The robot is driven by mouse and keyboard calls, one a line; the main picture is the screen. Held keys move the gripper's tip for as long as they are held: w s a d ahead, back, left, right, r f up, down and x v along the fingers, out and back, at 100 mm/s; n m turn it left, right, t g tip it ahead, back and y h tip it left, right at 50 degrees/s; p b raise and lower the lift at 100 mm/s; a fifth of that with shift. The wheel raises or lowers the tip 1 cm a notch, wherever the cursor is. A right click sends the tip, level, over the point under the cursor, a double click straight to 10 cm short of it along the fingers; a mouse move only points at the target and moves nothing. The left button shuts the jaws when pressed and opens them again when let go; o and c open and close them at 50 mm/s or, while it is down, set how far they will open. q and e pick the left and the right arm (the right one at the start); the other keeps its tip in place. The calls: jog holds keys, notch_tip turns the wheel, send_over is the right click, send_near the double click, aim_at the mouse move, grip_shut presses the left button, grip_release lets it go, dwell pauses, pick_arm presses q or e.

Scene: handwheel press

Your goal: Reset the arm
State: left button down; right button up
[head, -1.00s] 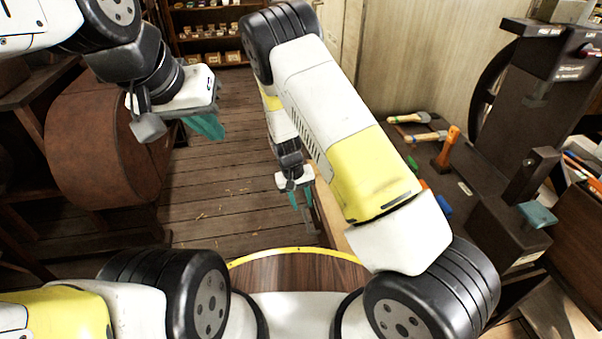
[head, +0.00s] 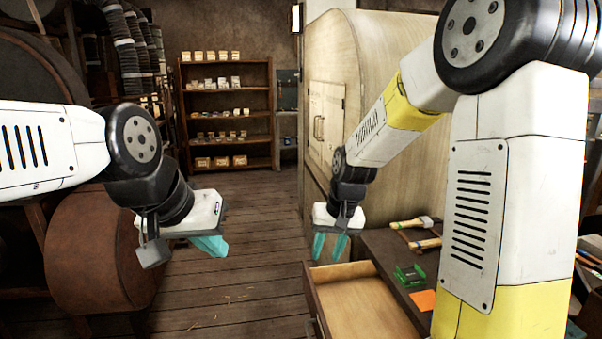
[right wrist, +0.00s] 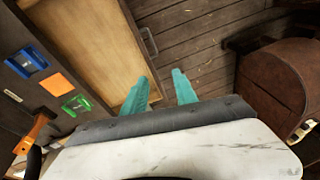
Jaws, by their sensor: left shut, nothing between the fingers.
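My left gripper (head: 212,246) hangs in the air at the left of the head view, above the wooden floor. Its teal fingers are together and hold nothing. My right gripper (head: 330,246) is near the middle of the head view, above and just behind the open drawer (head: 352,296). Its two teal fingers stand apart with nothing between them. In the right wrist view the right gripper (right wrist: 163,90) also shows its fingers spread, with the drawer (right wrist: 90,35) at the upper left.
A bench (head: 385,246) at the right holds two hammers (head: 413,223), a green item (head: 410,275) and an orange square (head: 424,300). A brown rounded drum (head: 90,250) stands at the left. Shelves (head: 228,70) stand at the back. The floor (head: 250,205) between is clear.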

jog(key=s+d+r+t, duration=0.2)
jog(key=s+d+r, duration=0.2)
jog(key=s+r, duration=0.3)
jog(key=s+d+r+t, duration=0.2)
jog(key=s+r, duration=0.5)
jog(key=s, duration=0.4)
jog(key=shift+d, duration=0.9)
